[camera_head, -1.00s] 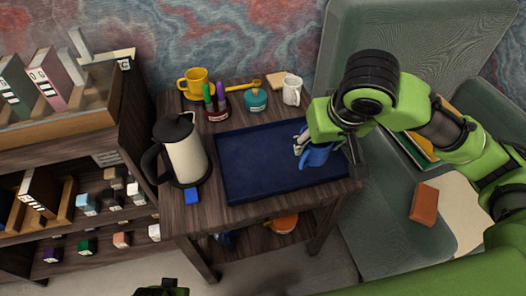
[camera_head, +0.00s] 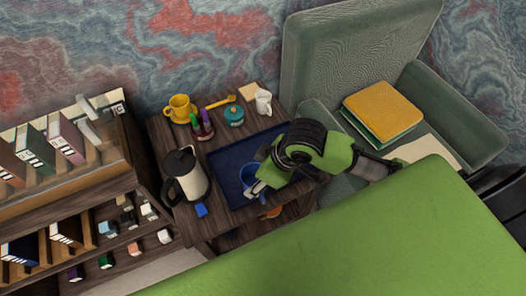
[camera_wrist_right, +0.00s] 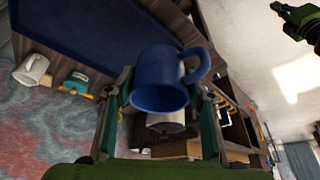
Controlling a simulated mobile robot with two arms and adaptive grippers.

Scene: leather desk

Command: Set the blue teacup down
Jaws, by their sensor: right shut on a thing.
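The blue teacup (camera_head: 249,174) is over the middle of the dark blue tray (camera_head: 224,163) in the head view. My right gripper (camera_head: 258,187) is shut on it and partly hides it. In the right wrist view the teacup (camera_wrist_right: 160,82) sits between the fingers of my right gripper (camera_wrist_right: 162,98), its handle pointing right. I cannot tell whether its base touches the tray. My left gripper (camera_wrist_right: 284,10) shows small at the top right of the wrist view; its jaws are too unclear to read.
A yellow mug (camera_head: 180,108), a pen holder (camera_head: 202,128), a teal pot (camera_head: 234,115) and a white mug (camera_head: 263,102) stand behind the tray. A white kettle (camera_head: 186,175) and a blue block (camera_head: 201,210) are left of it. An armchair (camera_head: 360,60) stands right.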

